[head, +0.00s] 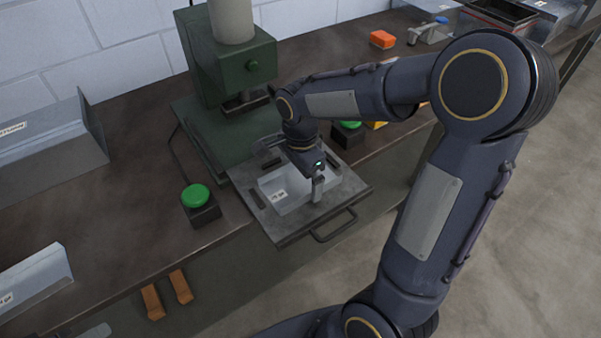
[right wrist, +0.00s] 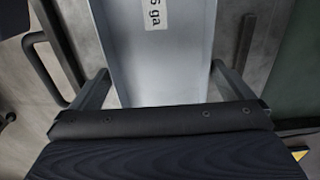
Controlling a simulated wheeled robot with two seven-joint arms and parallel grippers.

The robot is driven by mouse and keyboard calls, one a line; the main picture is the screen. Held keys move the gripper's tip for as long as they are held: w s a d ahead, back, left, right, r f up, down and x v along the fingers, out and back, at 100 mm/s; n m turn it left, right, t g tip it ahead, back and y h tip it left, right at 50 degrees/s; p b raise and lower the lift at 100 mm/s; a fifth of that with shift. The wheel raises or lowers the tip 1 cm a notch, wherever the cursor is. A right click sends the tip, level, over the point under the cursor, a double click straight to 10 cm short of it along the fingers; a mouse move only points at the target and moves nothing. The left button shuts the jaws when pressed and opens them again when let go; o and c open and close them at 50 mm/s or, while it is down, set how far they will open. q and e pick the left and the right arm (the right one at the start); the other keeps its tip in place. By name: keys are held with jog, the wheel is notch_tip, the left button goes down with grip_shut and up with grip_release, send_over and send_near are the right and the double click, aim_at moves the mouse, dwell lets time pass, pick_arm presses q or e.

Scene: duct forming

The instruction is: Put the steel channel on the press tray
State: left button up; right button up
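The steel channel (head: 284,192), a pale grey piece with a small white label, lies on the press tray (head: 330,205) in front of the green press. My right gripper (head: 307,180) is over it, pointing down, and hides part of it. In the right wrist view the channel (right wrist: 160,60) runs between the two fingers (right wrist: 160,72), with one fingertip at each side edge, seemingly touching. The gripper looks shut on the channel across its width. My left gripper does not show.
The green press (head: 240,80) stands behind the tray. Sheet-metal pieces (head: 40,150) (head: 32,280) lie at the left. The tray has a front handle (head: 335,225).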

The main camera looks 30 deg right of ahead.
aim_at(300, 184)
notch_tip(300, 184, up, 11)
jog(key=p, duration=0.1)
jog(key=s+a+f+n+t+y, duration=0.1)
jog(key=s+a+n+t+y, duration=0.1)
jog(key=s+n, duration=0.5)
jog(key=s+a+f+n+t+y, duration=0.1)
jog(key=s+a+n+t, duration=0.1)
jog(key=s+n, duration=0.6)
jog(key=shift+s+f+n+t+y, duration=0.3)
jog(key=shift+s+f+t+y, duration=0.1)
jog(key=shift+s+t, duration=0.5)
jog(key=shift+s, duration=0.15)
